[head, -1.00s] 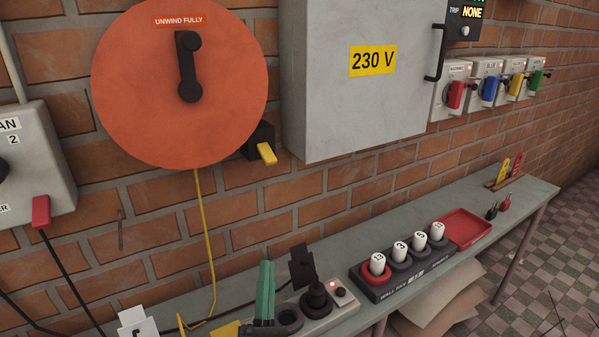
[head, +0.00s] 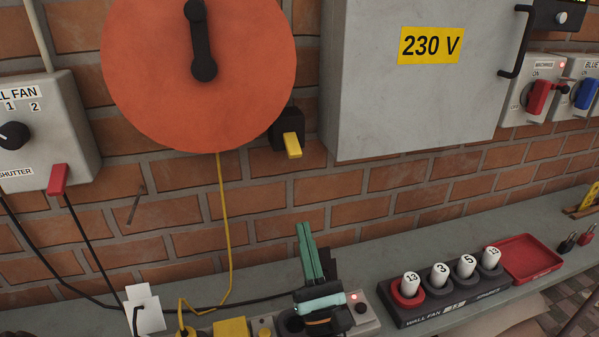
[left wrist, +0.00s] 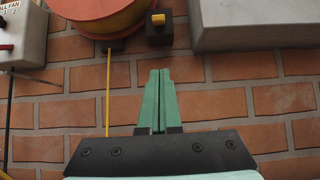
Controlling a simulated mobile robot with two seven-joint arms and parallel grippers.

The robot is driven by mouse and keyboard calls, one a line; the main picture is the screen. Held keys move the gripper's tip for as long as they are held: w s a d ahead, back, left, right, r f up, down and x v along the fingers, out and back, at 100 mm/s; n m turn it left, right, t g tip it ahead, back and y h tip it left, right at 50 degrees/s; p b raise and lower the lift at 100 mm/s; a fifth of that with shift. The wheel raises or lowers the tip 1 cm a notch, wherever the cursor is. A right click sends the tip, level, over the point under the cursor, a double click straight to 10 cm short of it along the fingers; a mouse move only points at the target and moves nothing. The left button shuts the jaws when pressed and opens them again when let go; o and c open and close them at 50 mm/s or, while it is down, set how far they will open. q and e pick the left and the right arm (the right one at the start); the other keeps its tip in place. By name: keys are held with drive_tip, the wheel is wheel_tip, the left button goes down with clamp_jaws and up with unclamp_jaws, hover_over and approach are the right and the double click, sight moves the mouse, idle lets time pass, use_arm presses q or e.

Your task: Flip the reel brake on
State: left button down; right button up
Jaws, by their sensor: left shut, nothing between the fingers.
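The orange cable reel (head: 200,110) is on the brick wall, with a black crank on its face. The reel brake is a black block with a yellow lever (head: 292,145) at the reel's lower right; the lever slants outward and down. In the left wrist view the yellow lever (left wrist: 158,19) is near the top, beyond my fingertips. My left gripper (head: 305,226) has green fingers pressed together with nothing between them. It points up, below the lever and apart from it. It also shows in the left wrist view (left wrist: 159,72). My right gripper is out of view.
A grey 230 V cabinet (head: 410,110) juts out right of the brake. A yellow cord (head: 224,220) hangs from the reel. The shelf (head: 400,260) below holds a socket strip, a rack of numbered white-topped pegs (head: 440,272) and a red tray (head: 530,257).

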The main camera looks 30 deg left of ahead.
sight(292, 145)
use_arm(q)
drive_tip(key=w+a+r+p, duration=0.4)
drive_tip(key=r+p, duration=0.2)
drive_tip(key=r, duration=0.4)
drive_tip(key=shift+a, duration=0.3)
drive_tip(key=shift+s+d+r, duration=0.1)
drive_tip(key=shift+d+r, duration=0.05)
idle(0.5)
